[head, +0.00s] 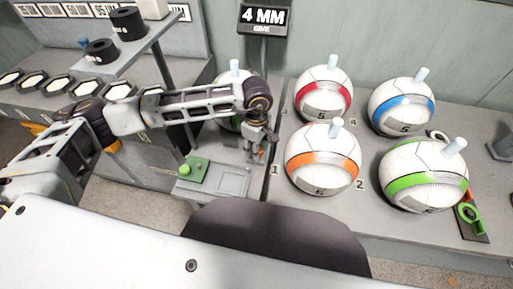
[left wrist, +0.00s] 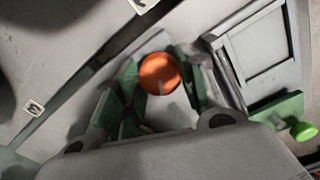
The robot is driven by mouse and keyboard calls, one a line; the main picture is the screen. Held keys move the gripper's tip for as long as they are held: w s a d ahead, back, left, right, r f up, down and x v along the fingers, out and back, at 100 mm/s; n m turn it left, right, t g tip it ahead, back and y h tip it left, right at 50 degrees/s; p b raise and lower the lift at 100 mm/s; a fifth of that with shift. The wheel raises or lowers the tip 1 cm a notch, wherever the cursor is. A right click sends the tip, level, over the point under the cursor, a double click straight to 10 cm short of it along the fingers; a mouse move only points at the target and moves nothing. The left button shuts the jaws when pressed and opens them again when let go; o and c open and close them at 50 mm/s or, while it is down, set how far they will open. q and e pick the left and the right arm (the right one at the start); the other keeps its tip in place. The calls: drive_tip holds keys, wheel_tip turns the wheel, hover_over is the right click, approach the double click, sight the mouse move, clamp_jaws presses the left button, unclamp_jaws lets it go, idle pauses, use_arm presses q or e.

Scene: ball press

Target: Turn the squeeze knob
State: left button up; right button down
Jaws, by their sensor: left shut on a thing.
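The squeeze knob is a round orange cap (left wrist: 159,73) in the left wrist view, with a short pale mark on its lower part. My left gripper (left wrist: 160,92) is shut on it, with a green-padded finger on each side. In the head view my left gripper (head: 257,153) points down at the bench beside the ball area, and only a small bit of orange (head: 262,153) shows at its fingertips. A ball (head: 235,73) behind my left arm is mostly hidden. My right gripper is not in view.
A sign (head: 264,19) reads "4 MM GIVE". Balls with red (head: 323,93), blue (head: 402,106), orange (head: 322,158) and green (head: 424,175) bands stand on the right bench. A green button (head: 186,169) and a shallow grey tray (head: 226,180) lie just left of the gripper.

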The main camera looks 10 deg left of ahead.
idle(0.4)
use_arm(q)
drive_tip(key=o, duration=1)
wheel_tip(320, 180, up, 12)
idle(0.4)
